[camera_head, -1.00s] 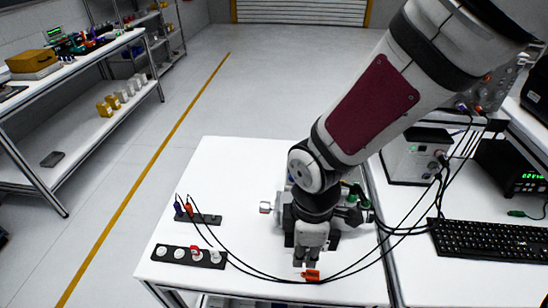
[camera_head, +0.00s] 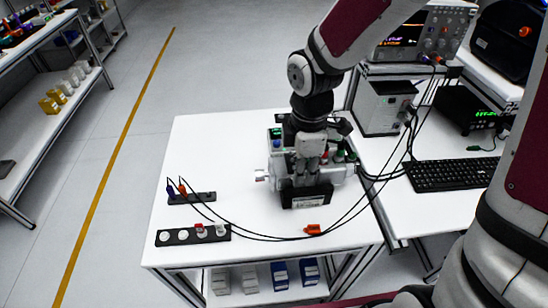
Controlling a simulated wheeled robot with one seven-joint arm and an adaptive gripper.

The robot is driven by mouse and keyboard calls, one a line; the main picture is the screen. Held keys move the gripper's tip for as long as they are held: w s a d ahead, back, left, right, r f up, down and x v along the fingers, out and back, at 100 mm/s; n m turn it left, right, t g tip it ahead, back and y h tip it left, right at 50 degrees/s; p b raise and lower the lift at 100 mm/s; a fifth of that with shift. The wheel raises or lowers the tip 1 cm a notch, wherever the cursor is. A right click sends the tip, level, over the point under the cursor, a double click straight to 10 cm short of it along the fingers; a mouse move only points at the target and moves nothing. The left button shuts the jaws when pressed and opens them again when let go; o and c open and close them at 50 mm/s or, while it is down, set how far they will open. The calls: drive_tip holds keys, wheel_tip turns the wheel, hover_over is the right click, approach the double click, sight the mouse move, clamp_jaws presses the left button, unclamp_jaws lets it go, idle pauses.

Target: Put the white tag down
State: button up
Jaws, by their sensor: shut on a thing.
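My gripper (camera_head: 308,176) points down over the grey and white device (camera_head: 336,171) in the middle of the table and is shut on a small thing. The fingers mostly hide it, and its colour and shape are too small to make out; I take it to be the white tag. The fingertips are just above or behind the black block with a label (camera_head: 306,196) at the device's front; I cannot tell whether they touch it. A black strip (camera_head: 193,235) at the table's front left carries several round white pieces, one with red on it.
A small black holder (camera_head: 192,197) has blue and orange plugs. A keyboard (camera_head: 452,174) and instruments stand on the right bench. The white table's (camera_head: 215,150) back left is clear.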

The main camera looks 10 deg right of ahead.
hover_over(276, 166)
drive_tip(key=shift+f, duration=2.2)
drive_tip(key=shift+f, duration=0.2)
drive_tip(key=o, duration=0.7)
drive_tip(key=shift+o, duration=0.6)
wheel_tip(276, 166, up, 12)
drive_tip(key=shift+r+b, duration=0.2)
drive_tip(key=shift+b, duration=0.1)
